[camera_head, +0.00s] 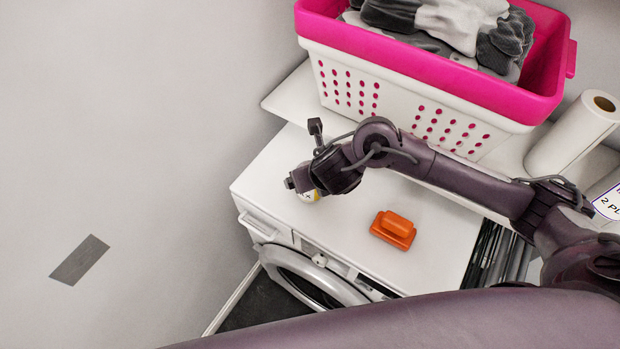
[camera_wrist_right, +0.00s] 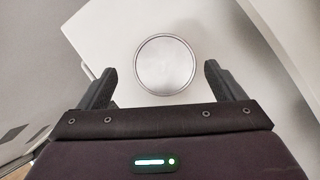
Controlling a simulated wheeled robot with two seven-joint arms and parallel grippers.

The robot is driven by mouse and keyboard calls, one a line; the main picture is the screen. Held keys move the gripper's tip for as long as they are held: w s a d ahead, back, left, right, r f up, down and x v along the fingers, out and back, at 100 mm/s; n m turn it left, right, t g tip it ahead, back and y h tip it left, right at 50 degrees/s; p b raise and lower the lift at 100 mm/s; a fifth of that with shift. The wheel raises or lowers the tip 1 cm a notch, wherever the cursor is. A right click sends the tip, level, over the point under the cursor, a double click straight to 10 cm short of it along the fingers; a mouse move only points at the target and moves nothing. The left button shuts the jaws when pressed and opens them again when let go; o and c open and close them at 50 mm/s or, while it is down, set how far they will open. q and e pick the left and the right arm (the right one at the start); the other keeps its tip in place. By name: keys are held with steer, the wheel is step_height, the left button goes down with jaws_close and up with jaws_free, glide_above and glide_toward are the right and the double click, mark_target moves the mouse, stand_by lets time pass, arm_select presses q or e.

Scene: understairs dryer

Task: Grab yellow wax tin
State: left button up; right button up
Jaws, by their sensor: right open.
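A small round tin (camera_head: 311,196) with a pale side and a little yellow stands on top of the white dryer (camera_head: 285,225), near its left end. My gripper partly hides it in the head view. In the right wrist view the tin shows from above as a round silver-grey lid (camera_wrist_right: 167,64). My right gripper (camera_head: 304,156) is open, with one finger on each side of the tin. In the right wrist view the gripper (camera_wrist_right: 160,72) shows a gap between each finger and the lid. My left gripper is in neither view.
An orange brush-like object (camera_head: 394,229) lies on the dryer top, right of the tin. A pink and white laundry basket (camera_head: 390,100) with grey cloth stands behind, on a white shelf (camera_head: 290,98). The dryer's left front corner is clear.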

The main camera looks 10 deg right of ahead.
steer(key=shift+w+f, duration=0.25)
steer(key=shift+f, duration=0.3)
steer(key=x, duration=0.3)
steer(key=shift+w+d, duration=0.1)
steer(key=shift+d, duration=0.1)
steer(key=shift+w+a+f, duration=0.1)
steer(key=shift+w+f, duration=0.2)
steer(key=shift+f, duration=0.1)
steer(key=c, duration=0.8)
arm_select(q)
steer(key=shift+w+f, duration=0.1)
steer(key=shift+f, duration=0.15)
arm_select(e)
steer(key=shift+w, duration=0.1)
steer(key=c, duration=0.5)
steer(key=shift+o, duration=0.2)
